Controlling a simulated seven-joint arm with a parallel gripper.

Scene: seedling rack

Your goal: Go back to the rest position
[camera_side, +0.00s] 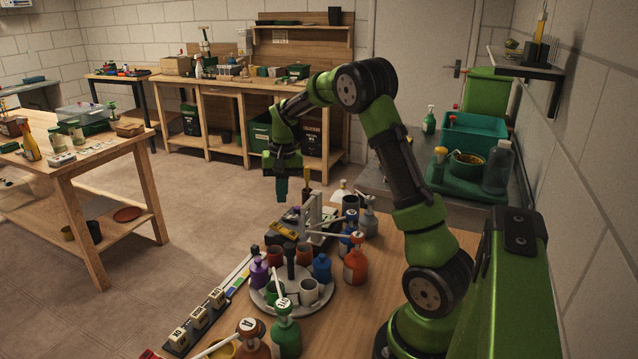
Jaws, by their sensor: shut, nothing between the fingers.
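My gripper (282,190) hangs from my green arm and points down, above the far left edge of the wooden work table (385,290). Its fingers look closed together, with nothing seen held in them. It is apart from the things on the table below. My arm rises from the right side of the table and bends over at the top.
A strip with labelled blocks (199,317) lies along the left edge.

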